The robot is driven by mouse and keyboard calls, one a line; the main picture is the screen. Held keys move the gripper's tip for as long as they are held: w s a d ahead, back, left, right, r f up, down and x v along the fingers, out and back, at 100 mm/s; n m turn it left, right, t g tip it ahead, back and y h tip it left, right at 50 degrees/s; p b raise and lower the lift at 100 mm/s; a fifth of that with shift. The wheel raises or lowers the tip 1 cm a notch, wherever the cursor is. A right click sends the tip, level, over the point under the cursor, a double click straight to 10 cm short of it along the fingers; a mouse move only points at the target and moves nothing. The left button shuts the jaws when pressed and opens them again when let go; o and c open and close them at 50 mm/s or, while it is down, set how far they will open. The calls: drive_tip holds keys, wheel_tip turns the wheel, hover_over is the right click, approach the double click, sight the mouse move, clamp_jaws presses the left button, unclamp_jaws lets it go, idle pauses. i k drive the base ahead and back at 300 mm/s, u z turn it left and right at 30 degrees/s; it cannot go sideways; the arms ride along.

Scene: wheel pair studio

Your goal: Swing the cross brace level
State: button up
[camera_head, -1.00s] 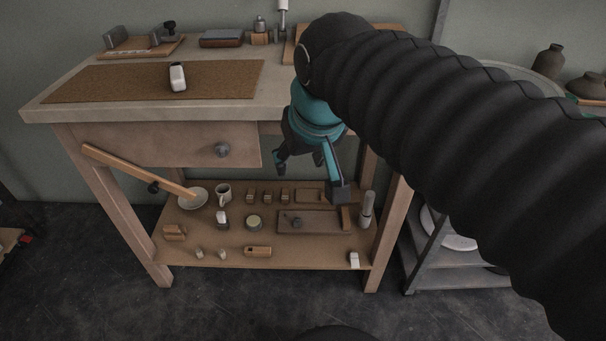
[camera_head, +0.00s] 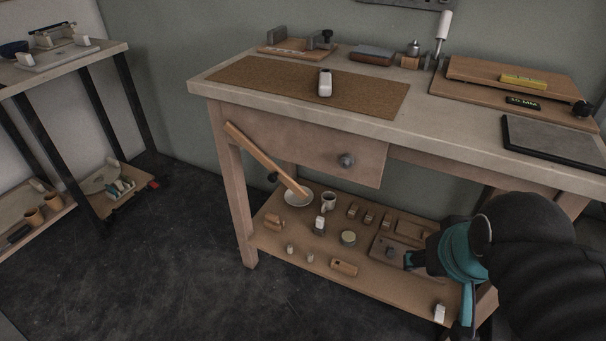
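The cross brace (camera_head: 262,157) is a light wooden bar at the left end of the workbench. It slopes down to the right, from just under the bench top at the left leg to above the lower shelf. A small dark knob (camera_head: 273,177) shows beside its lower part. My gripper (camera_head: 439,288) is at the lower right, in front of the shelf's right part and well to the right of the brace. Its teal fingers are spread apart, with nothing seen between them. The arm hides the bench's right leg and the shelf's right end.
The lower shelf (camera_head: 285,251) holds a plate (camera_head: 298,198), a mug (camera_head: 328,202) and several small blocks. A drawer with a round knob (camera_head: 346,160) is right of the brace. A dark-legged side table (camera_head: 135,115) stands at left. The floor (camera_head: 170,250) between is clear.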

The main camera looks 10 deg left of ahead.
sight(276, 172)
drive_tip(key=z, duration=1.75)
drive_tip(key=k, duration=0.8)
drive_tip(key=u, duration=1.2)
drive_tip(key=i, duration=0.5)
drive_tip(key=u, duration=0.05)
